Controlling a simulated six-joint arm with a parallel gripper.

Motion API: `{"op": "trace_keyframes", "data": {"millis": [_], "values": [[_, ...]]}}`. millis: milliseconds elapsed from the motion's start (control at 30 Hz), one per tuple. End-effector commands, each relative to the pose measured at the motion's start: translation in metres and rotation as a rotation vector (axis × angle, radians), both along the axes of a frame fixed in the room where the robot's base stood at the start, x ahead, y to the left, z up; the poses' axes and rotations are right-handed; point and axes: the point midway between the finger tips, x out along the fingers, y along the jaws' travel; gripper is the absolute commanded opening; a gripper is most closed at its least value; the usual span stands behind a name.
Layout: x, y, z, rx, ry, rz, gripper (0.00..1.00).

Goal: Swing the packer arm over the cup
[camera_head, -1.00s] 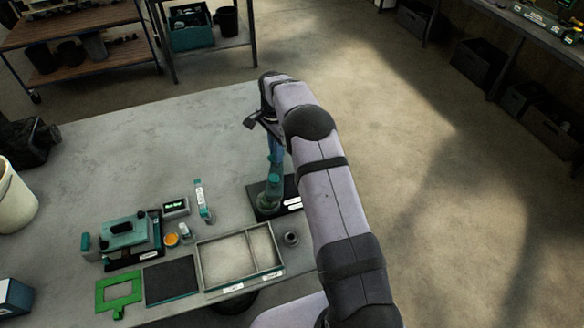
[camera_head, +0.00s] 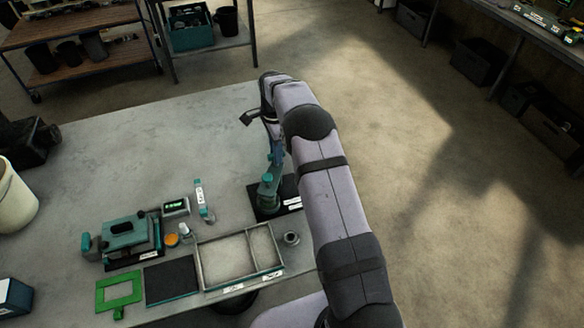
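The teal packer stand (camera_head: 268,192) is on a black labelled base near the right edge of the bench. Its teal arm is on the left part of the base, above where a pale round cup showed earlier; the cup is now mostly hidden. My gripper (camera_head: 274,150) reaches down from my bent arm, directly above and behind the packer. Its fingertips are small, dark and partly covered by my arm, so I cannot tell their opening or whether they touch the packer arm.
A divided tray (camera_head: 197,262) stands in front of the packer, with a small dark ring (camera_head: 291,238) at its right. A teal fixture (camera_head: 130,236), small display (camera_head: 175,207), orange-topped jar (camera_head: 171,240), dark pad (camera_head: 171,279) and green frame (camera_head: 119,290) lie left. The back of the bench is clear.

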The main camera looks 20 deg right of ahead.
Motion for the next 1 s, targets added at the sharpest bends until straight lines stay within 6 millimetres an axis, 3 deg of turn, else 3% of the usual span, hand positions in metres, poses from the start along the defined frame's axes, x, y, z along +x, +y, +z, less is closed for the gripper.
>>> {"op": "trace_keyframes", "data": {"millis": [67, 133, 567, 1000], "values": [[0.0, 0.0, 0.0, 0.0, 0.0, 0.0, 0.2], [0.0, 0.0, 0.0, 0.0, 0.0, 0.0, 0.33], [0.0, 0.0, 0.005, 0.001, 0.0, 0.001, 0.33], [0.0, 0.0, 0.047, 0.0, -0.001, 0.001, 0.33]]}}
